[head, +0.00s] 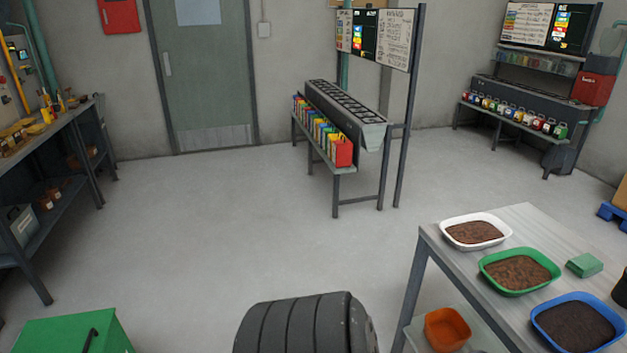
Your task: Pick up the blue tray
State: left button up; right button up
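The blue tray (544,337) is on the grey metal table (522,215) at the lower right of the head view. It is filled with dark brown, soil-like material and lies near the table's front, close to the frame's right edge. A green tray (486,272) and a white tray (446,236), both with brown material, stand behind it to the left. Neither of my grippers is in view, so nothing is seen touching the blue tray.
A green block (584,265) and a partly cut-off dark object (621,290) are near the blue tray. An orange container (446,328) is on the lower shelf. A dark ridged rounded object (305,325) fills the bottom middle. Open floor (230,225) lies beyond.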

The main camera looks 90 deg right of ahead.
aim_at(576, 321)
jog(key=l+z, duration=0.15)
jog(key=z, duration=5.15)
